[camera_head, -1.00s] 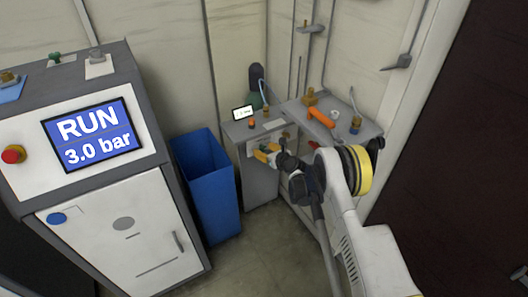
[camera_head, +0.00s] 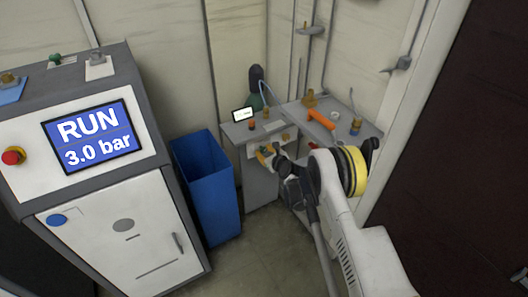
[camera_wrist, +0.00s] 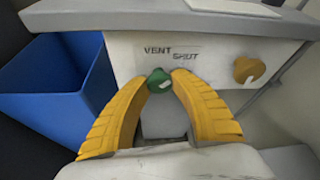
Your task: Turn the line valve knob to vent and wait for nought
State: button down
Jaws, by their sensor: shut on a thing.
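A small green knob (camera_wrist: 158,81) with a pale mark sits on the white front panel below the words VENT and SHUT. The mark lies toward the knob's lower right; its exact setting is hard to tell. My gripper (camera_wrist: 159,84) is shut on the green knob, one yellow finger on each side. In the head view my gripper (camera_head: 265,155) is at the front of the small grey cabinet (camera_head: 262,188), and the knob is too small to make out clearly. The display (camera_head: 92,136) on the large cabinet at left reads RUN, 3.0 bar.
A brass knob (camera_wrist: 249,70) is on the same panel, to the right. A blue bin (camera_head: 208,185) stands close by on the left. A grey side table (camera_head: 350,135) holds an orange cylinder (camera_head: 321,119). A red button (camera_head: 13,155) is beside the display.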

jog(key=shift+n+t+h, duration=0.5)
jog(key=shift+n+h, duration=0.1)
jog(key=shift+n, duration=0.4)
jog(key=c, duration=1.1)
grip_release()
jog(key=v, duration=0.7)
jog(key=shift+s, duration=0.3)
jog(key=shift+d, duration=0.1)
